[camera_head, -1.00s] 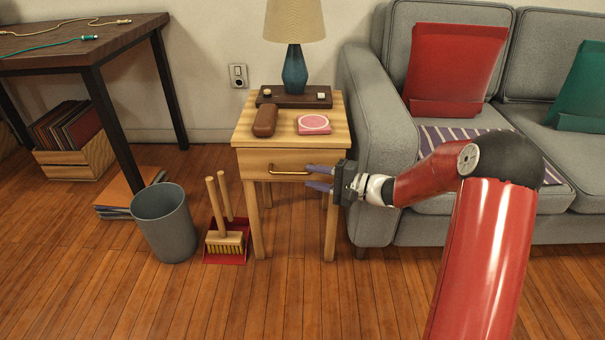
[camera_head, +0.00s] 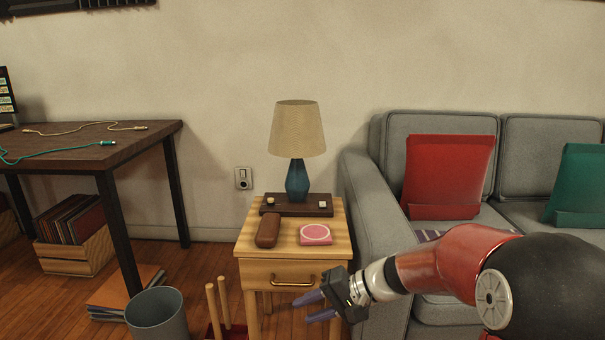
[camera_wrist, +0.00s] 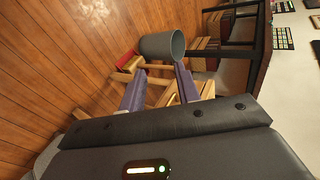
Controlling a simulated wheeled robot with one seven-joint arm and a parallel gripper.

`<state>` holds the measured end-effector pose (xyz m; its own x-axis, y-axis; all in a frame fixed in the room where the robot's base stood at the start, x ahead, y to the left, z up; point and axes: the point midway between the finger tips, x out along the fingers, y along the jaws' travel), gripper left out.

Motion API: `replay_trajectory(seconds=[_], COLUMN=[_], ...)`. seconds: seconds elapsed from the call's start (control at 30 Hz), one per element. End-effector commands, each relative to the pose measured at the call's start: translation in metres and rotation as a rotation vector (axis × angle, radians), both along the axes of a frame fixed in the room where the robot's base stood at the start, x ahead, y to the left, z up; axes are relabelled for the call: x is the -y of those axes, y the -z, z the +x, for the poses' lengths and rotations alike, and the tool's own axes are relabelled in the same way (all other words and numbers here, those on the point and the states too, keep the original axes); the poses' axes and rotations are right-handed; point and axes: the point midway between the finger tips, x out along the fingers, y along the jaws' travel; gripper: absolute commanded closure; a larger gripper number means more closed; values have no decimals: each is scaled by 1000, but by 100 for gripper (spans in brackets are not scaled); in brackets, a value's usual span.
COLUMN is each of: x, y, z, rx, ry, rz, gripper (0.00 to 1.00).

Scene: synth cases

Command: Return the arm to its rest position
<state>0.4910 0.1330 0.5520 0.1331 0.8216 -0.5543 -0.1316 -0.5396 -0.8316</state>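My gripper (camera_head: 302,309) is in front of the right side of the small wooden nightstand (camera_head: 258,236), at about the height just below its drawer front. Its two purple fingers are apart with nothing between them. They also show spread in the wrist view (camera_wrist: 160,70). The drawer (camera_head: 265,274) with its brass handle (camera_head: 292,281) looks shut. My red arm reaches in from the right in front of the sofa. Whether the fingertips touch the nightstand cannot be told, but they look apart from the handle.
A lamp (camera_head: 297,135) on a dark tray, a brown case (camera_head: 268,230) and a pink disc-marked box (camera_head: 315,235) stand on the nightstand. A grey sofa (camera_head: 375,215) is at right. A grey bin (camera_head: 158,315), brush and dustpan, and a dark desk (camera_head: 80,155) are at left.

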Motion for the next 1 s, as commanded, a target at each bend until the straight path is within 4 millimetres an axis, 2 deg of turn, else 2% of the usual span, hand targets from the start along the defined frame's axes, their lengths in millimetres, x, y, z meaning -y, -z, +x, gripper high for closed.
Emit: replay_trajectory(seconds=[0.03,0.2,0.4,0.5,0.6,0.73,1.0], x=[1,25,68,91,110,126,133], y=[-19,-50,-86,-102,-113,-121,-123], z=[-22,-86,-152,-177,-196,-210,-214], rx=[20,77,190,258,318,372,391], ry=[-29,-76,-54,-23,11,45,58], rz=[-87,-381,-689,-814,-907,-977,-1005], gripper=[67,67,67,67,67,67,67])
